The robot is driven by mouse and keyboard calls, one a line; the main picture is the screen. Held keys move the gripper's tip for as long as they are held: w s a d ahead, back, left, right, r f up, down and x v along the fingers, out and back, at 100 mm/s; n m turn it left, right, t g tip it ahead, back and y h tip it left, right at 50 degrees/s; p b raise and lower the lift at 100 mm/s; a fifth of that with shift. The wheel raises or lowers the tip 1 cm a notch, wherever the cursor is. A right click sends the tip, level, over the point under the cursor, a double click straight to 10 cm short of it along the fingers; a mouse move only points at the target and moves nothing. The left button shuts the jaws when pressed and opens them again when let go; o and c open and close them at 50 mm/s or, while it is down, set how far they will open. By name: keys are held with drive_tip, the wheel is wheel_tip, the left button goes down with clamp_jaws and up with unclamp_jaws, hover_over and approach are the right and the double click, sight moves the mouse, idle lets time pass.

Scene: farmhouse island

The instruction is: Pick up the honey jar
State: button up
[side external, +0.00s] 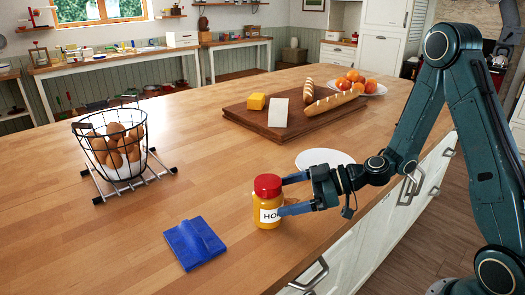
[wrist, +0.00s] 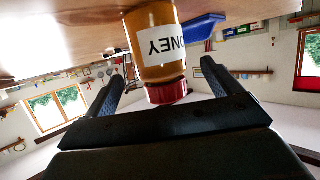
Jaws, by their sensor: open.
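The honey jar (side external: 268,203) stands upright on the wooden island top near its front edge, with a red lid, amber body and a white label. In the wrist view, the picture is upside down and the jar (wrist: 153,45) shows its label, with the red lid lowest. My gripper (side external: 288,195) is open at the right side of the jar, one finger near the lid and one lower by the label. In the wrist view, my fingers (wrist: 160,80) are spread to either side of the jar. I cannot tell whether either finger touches it.
A blue object (side external: 194,243) lies left of the jar. A white plate (side external: 324,160) lies behind my gripper. A wire basket of eggs (side external: 117,147) stands at left. A wooden board (side external: 262,123) holds cheese and bread; a fruit plate (side external: 374,90) is behind. The middle of the island is clear.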

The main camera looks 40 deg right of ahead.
sight(268, 200)
drive_tip(key=shift+x, duration=2.75)
drive_tip(key=c, duration=1.4)
drive_tip(key=shift+r, duration=0.25)
wheel_tip(268, 200, up, 20)
drive_tip(key=shift+f, duration=0.15)
